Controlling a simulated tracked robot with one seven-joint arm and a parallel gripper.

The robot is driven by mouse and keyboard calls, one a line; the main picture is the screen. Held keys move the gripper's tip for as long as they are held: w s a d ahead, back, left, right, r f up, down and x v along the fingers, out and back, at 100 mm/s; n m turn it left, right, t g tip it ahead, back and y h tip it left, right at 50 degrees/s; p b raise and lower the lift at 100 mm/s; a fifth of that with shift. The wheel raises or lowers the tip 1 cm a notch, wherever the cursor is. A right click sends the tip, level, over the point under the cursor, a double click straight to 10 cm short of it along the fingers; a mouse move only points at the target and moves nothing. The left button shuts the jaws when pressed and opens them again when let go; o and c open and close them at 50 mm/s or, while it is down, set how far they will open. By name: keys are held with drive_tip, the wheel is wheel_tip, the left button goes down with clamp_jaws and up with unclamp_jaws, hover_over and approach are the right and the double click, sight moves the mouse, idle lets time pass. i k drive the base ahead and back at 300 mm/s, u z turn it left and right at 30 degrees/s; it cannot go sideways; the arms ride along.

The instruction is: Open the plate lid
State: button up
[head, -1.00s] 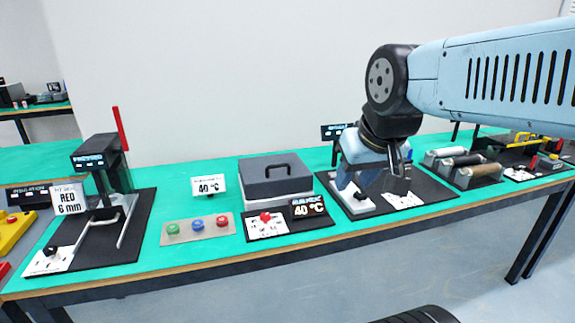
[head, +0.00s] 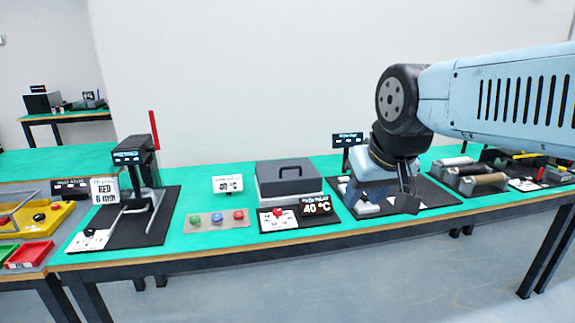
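The lid lies flat and closed on the box (head: 292,191).
Left of the box are a small 40 °C card (head: 228,184) and a plate with green, blue and red buttons (head: 217,219). A tall black device (head: 137,185) with a red lever stands further left. Rollers (head: 475,179) lie at right.

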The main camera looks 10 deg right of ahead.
sight(288, 177)
drive_tip(key=u, duration=0.05)
drive_tip(key=i, duration=0.9)
drive_tip(key=z, duration=0.05)
